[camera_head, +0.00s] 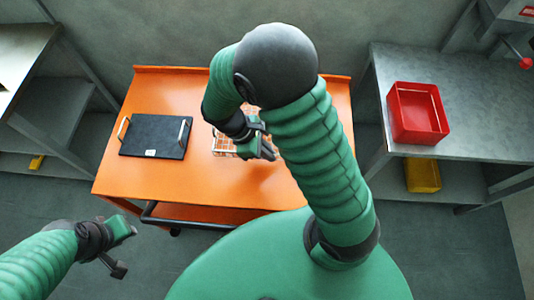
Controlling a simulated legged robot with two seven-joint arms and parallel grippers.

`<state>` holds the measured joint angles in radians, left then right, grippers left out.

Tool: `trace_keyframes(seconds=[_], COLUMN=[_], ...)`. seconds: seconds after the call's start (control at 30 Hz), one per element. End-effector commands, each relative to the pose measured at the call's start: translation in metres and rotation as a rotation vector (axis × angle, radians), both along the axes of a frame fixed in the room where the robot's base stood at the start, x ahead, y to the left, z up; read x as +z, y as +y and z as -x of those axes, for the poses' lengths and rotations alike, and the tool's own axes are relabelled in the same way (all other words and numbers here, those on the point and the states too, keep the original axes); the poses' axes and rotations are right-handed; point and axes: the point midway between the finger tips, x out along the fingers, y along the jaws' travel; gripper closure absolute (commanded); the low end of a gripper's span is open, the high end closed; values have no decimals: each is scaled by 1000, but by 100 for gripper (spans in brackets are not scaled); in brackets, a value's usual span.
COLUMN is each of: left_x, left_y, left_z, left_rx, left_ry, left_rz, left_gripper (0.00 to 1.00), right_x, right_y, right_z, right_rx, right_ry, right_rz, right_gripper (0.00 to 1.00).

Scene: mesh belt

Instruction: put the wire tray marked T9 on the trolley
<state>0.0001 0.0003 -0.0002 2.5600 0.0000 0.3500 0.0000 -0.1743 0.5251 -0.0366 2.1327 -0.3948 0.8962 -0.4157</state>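A pale wire tray (229,147) rests on or just above the orange trolley's top (245,188); I cannot tell which. My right arm and gripper cover part of it, and no T9 mark can be read. My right gripper (265,143) is at the tray's right side, pointing down. Whether its fingers are closed on the tray's rim cannot be made out. My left gripper (127,249) is open and empty, low at the left, in front of the trolley and apart from it.
A black tray (152,136) with two light handles and a small label lies on the trolley's left half. A grey bench (470,115) at the right holds a red bin (417,113); a yellow bin (422,175) sits below. Grey shelving (55,110) stands at the left.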

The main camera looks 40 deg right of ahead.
Motion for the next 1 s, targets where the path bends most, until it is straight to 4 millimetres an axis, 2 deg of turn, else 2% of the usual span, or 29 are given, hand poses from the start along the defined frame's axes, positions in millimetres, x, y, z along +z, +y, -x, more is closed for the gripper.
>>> trace_keyframes(seconds=[0.03,0.1,0.37,0.5,0.57,0.87,1.0], left_x=[-2,-3,-3,-3,-3,-2,0], left_y=[0,0,0,0,0,0,0], left_z=[0,0,0,0,0,0,0], left_rx=[0,0,0,0,0,0,0], left_ry=[0,0,0,0,0,0,0], left_rz=[0,0,0,0,0,0,0], left_gripper=[71,71,71,71,71,71,71], right_x=[-11,-19,-21,-21,-21,-19,-3], right_y=[-1,-1,-1,0,0,0,7], right_z=[1,2,1,1,1,1,-6], right_rx=[0,0,-1,-1,-1,-1,0], right_ry=[4,3,0,0,0,0,-5], right_rz=[2,2,1,1,1,0,0], right_gripper=[100,100,100,80,74,74,74])
